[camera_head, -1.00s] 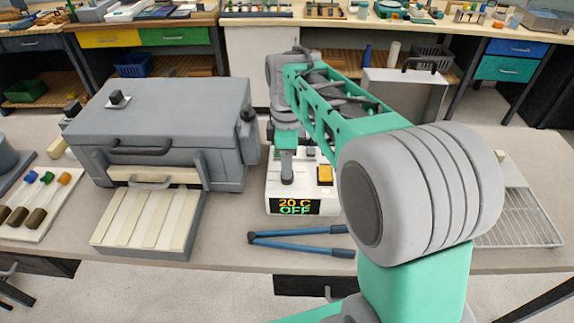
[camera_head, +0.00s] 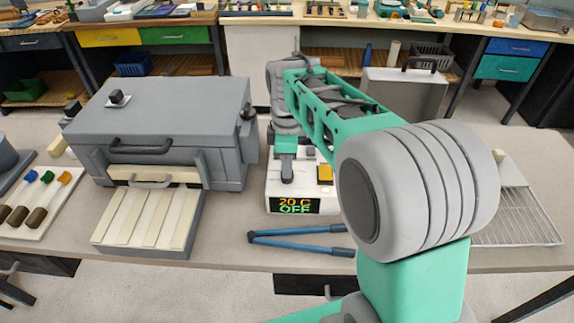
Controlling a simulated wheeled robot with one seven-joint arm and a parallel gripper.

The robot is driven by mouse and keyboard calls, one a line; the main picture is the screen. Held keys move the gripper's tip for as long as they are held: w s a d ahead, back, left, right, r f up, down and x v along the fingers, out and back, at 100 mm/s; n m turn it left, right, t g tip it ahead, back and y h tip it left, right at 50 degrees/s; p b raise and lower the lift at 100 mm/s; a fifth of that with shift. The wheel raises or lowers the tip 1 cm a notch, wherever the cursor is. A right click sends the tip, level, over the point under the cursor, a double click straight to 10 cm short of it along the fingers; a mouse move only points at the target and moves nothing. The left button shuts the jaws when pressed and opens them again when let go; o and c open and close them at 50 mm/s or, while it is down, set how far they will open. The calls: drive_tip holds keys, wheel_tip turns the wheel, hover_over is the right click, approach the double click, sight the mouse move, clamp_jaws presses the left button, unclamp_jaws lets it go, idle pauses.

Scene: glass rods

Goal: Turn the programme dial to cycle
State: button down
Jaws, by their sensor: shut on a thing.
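The white control box (camera_head: 273,196) stands on the bench right of the grey furnace. Its front display (camera_head: 295,206) reads "20 C" and "OFF". My gripper (camera_head: 287,178) points down onto the left part of the box top. It is shut on the programme dial, which its fingers mostly hide, so the dial's pointer and marks cannot be read.
The furnace (camera_head: 170,115) with its slatted tray (camera_head: 148,218) is close on the left. Blue-handled tongs (camera_head: 300,240) lie in front of the box. A wire rack (camera_head: 520,220) lies at the right, partly behind my arm.

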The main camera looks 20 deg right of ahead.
drive_tip(key=shift+m, duration=0.3)
drive_tip(key=m+p, duration=0.1)
drive_tip(key=m, duration=1.1)
drive_tip(key=shift+m, duration=0.3)
drive_tip(key=m+p, duration=0.1)
drive_tip(key=m, duration=1.2)
drive_tip(key=shift+m, duration=0.3)
idle(0.4)
drive_tip(key=c, duration=1.5)
unclamp_jaws()
